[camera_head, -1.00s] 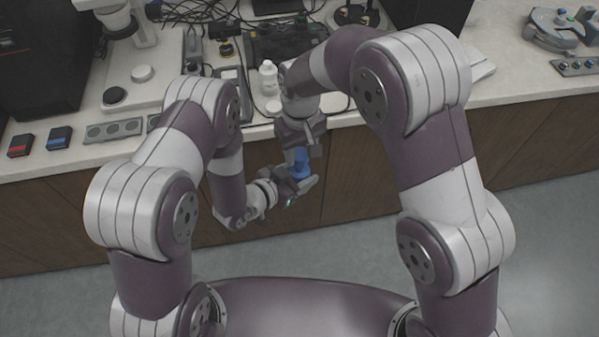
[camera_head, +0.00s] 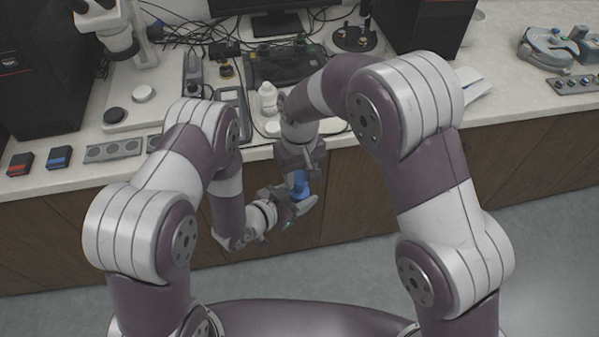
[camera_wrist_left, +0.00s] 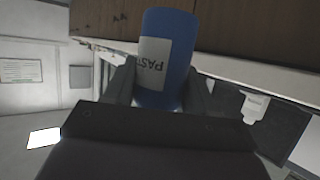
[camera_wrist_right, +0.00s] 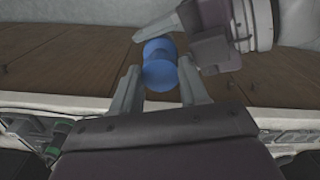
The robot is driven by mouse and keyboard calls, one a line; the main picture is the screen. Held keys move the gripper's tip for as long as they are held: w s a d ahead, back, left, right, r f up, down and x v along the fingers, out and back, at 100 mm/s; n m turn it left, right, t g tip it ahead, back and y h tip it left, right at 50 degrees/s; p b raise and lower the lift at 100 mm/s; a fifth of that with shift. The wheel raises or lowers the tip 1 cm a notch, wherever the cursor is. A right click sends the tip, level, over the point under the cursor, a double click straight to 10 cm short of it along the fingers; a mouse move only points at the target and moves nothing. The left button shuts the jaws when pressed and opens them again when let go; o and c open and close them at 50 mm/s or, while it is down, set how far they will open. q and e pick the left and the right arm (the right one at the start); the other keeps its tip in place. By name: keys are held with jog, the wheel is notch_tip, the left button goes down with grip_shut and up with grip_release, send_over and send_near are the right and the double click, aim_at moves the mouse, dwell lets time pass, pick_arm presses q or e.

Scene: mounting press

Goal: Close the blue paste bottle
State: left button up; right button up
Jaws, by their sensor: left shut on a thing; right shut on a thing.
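The blue paste bottle (camera_head: 298,184) is held in front of the counter's edge, between my two grippers. My left gripper (camera_head: 300,201) is shut on its body from below left. In the left wrist view the bottle (camera_wrist_left: 182,60) shows a white label reading "PAST", upside down. My right gripper (camera_head: 298,166) is above the bottle, pointing down. In the right wrist view its fingers (camera_wrist_right: 163,92) are shut on a round blue piece, the cap (camera_wrist_right: 160,75), lined up against the bottle (camera_wrist_right: 158,48). Whether the cap is seated or only close to the bottle is hidden.
The counter (camera_head: 330,143) runs behind the grippers. A white bottle (camera_head: 268,98), a microscope (camera_head: 115,45), and red (camera_head: 20,163) and blue (camera_head: 59,157) blocks stand on it. The floor to the right (camera_head: 550,235) is clear.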

jog(key=shift+f, duration=0.75)
jog(key=shift+f, duration=0.55)
jog(key=o, duration=1)
jog(key=shift+s+a, duration=0.1)
jog(key=shift+r, duration=2.3)
